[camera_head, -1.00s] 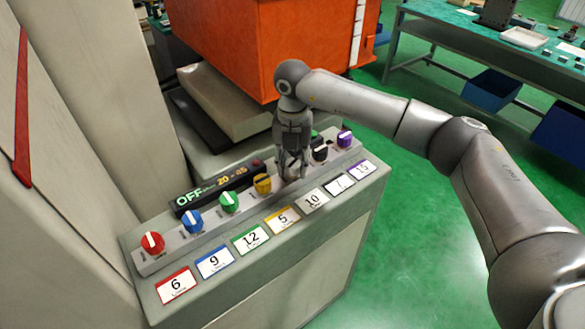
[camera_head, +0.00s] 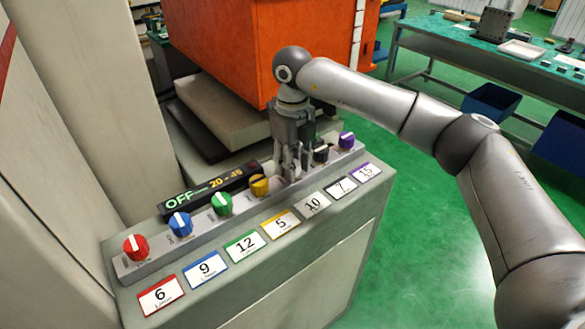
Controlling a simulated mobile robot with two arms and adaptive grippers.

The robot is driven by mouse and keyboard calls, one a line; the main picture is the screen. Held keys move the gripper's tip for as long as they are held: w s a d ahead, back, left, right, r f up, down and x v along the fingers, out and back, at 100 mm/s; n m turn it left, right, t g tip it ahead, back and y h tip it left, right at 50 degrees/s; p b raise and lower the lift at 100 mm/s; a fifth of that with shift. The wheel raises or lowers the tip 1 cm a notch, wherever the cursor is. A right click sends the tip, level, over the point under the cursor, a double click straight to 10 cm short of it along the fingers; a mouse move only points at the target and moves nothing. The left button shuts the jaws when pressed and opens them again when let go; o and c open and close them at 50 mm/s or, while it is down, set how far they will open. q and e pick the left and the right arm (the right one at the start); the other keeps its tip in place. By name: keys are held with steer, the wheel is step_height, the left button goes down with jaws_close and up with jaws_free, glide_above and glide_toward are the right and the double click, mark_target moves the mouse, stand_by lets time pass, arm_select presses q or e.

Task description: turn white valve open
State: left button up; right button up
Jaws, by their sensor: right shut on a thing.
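My right gripper (camera_head: 291,174) points down onto the row of valve knobs on the grey panel (camera_head: 130,258). It is shut on the white valve, between the yellow knob (camera_head: 259,184) and the black knob (camera_head: 321,154), above the grey-edged label 10 (camera_head: 315,205). The fingers hide nearly all of the white valve, so its pointer direction cannot be seen. My left gripper is not in view.
Red (camera_head: 135,247), blue (camera_head: 180,224), green (camera_head: 221,203) and purple (camera_head: 347,140) knobs share the row. A display (camera_head: 208,191) reading OFF stands behind it. An orange machine (camera_head: 250,50) is behind. Green floor at right is open, with a workbench (camera_head: 460,42) beyond.

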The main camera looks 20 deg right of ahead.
steer(key=shift+w+n+b, duration=0.1)
steer(key=shift+n+b, duration=0.45)
steer(key=shift+n, duration=1.15)
steer(key=shift+r, duration=0.1)
steer(key=o, duration=1)
steer(key=shift+o, duration=0.2)
steer(key=shift+r, duration=0.15)
step_height(320, 180, up, 12)
steer(key=shift+f, duration=0.2)
